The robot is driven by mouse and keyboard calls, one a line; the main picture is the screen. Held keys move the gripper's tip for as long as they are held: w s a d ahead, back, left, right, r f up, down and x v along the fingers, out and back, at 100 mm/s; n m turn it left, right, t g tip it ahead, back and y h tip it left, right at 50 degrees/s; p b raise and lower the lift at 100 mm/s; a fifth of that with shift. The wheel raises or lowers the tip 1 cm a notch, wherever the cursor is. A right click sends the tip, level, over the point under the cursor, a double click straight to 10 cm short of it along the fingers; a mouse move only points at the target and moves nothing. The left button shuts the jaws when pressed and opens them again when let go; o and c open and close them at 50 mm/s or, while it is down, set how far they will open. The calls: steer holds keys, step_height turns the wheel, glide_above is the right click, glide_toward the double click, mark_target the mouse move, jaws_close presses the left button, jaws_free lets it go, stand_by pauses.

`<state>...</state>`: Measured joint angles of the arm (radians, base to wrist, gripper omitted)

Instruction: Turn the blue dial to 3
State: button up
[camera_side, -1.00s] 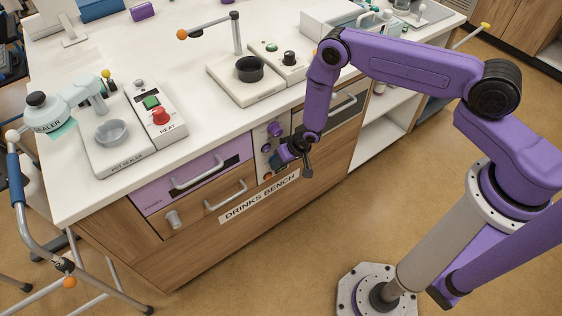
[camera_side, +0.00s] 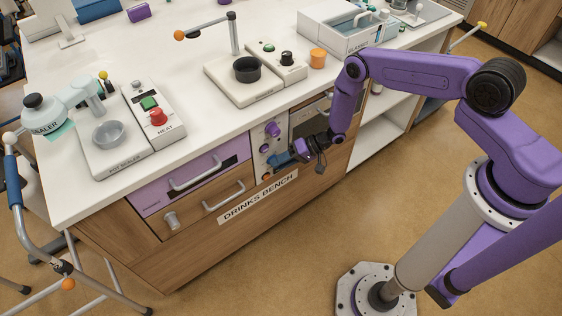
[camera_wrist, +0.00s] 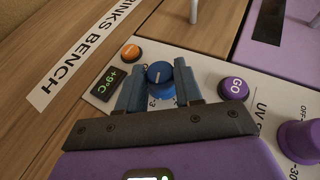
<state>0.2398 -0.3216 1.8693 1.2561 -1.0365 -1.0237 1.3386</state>
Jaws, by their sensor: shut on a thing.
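The blue dial (camera_wrist: 160,73) is on the pale control panel, with a light pointer line on its face. In the wrist view my gripper (camera_wrist: 158,85) has a blue finger on each side of it, shut on it. A printed number, seemingly 3, shows partly between the fingers below the dial; the rest of the scale is hidden, so I cannot tell the exact setting. In the side view my gripper (camera_side: 279,160) is at the panel on the bench front, and its fingers largely cover the dial.
A small display (camera_wrist: 106,84) reading +9°C and an orange button (camera_wrist: 131,52) are left of the dial. A purple GO button (camera_wrist: 233,90) and a purple knob (camera_wrist: 300,141) are to the right. A drawer handle (camera_side: 196,174) juts out left of the panel.

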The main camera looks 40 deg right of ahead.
steer(key=shift+d+f+m+y, duration=0.15)
steer(key=shift+m+y, duration=0.15)
steer(key=shift+y, duration=0.6)
steer(key=o, duration=1)
steer(key=shift+o, duration=0.2)
steer(key=v, duration=1.7)
steer(key=shift+s+d+f, duration=0.15)
steer(key=shift+s+f, duration=0.05)
steer(key=shift+s, duration=0.05)
